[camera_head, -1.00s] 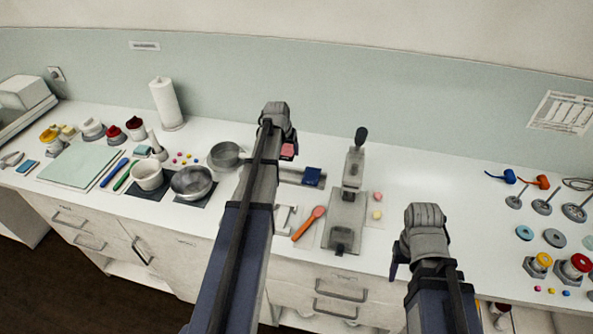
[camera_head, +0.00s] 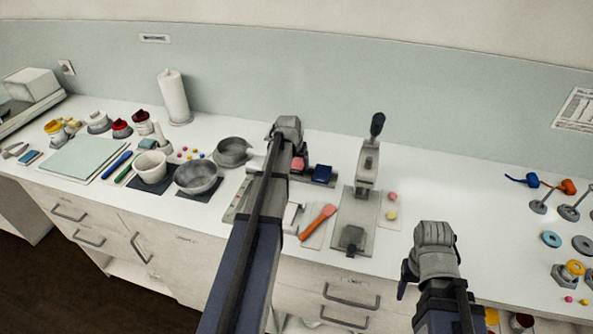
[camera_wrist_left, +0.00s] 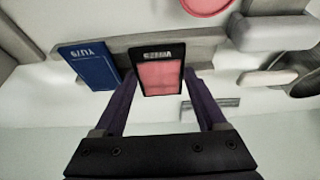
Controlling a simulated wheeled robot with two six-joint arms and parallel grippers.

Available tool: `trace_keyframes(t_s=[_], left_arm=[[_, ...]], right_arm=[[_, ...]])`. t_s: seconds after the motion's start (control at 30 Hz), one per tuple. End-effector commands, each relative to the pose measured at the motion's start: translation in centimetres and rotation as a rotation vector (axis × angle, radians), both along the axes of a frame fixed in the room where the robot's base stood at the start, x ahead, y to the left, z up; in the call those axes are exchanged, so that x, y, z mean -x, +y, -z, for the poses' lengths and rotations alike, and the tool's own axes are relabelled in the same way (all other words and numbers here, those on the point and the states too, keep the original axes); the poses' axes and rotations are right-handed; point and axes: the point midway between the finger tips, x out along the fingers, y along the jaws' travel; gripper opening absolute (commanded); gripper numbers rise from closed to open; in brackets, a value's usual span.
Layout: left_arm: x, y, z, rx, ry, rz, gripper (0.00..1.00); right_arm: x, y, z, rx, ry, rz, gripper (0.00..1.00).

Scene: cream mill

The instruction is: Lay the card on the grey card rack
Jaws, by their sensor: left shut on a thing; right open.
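The card (camera_head: 297,164) has a pink face and a black border. In the left wrist view the same card (camera_wrist_left: 161,78) is between the fingertips of my left gripper (camera_wrist_left: 159,73), which is shut on it. The grey card rack (camera_wrist_left: 205,48) lies just behind it. Whether the card touches the rack, I cannot tell. A blue card (camera_wrist_left: 90,66) stands at the rack beside the held card, and it also shows in the head view (camera_head: 321,175). My left arm hides part of the rack there. My right gripper (camera_head: 405,280) is open and empty near the counter's front edge.
A press (camera_head: 366,170) with a black-topped lever stands right of the rack. An orange-handled tool (camera_head: 318,222) lies in front. Grey bowls (camera_head: 197,177) are to the left.

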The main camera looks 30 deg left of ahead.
Motion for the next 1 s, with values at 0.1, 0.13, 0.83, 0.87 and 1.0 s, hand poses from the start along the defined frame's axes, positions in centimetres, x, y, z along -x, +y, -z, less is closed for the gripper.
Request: trace_keyframes(t_s=[0.1, 0.13, 0.83, 0.87, 1.0], left_arm=[[0.0, 0.0, 1.77, 0.0, 0.0, 0.0, 0.12], [0.0, 0.0, 1.8, 0.0, 0.0, 0.0, 0.12], [0.0, 0.01, 1.81, 0.0, 0.0, 0.0, 1.0], [0.0, 0.01, 1.81, 0.0, 0.0, 0.0, 1.0], [0.0, 0.0, 1.78, 0.0, 0.0, 0.0, 1.0]], right_arm=[[0.0, 0.0, 1.76, 0.0, 0.0, 0.0, 0.57], [-0.01, 0.0, 1.79, 0.0, 0.0, 0.0, 0.57], [0.0, 0.0, 1.81, 0.0, 0.0, 0.0, 0.57], [0.0, 0.0, 1.81, 0.0, 0.0, 0.0, 0.57], [-0.01, 0.0, 1.77, 0.0, 0.0, 0.0, 0.57]])
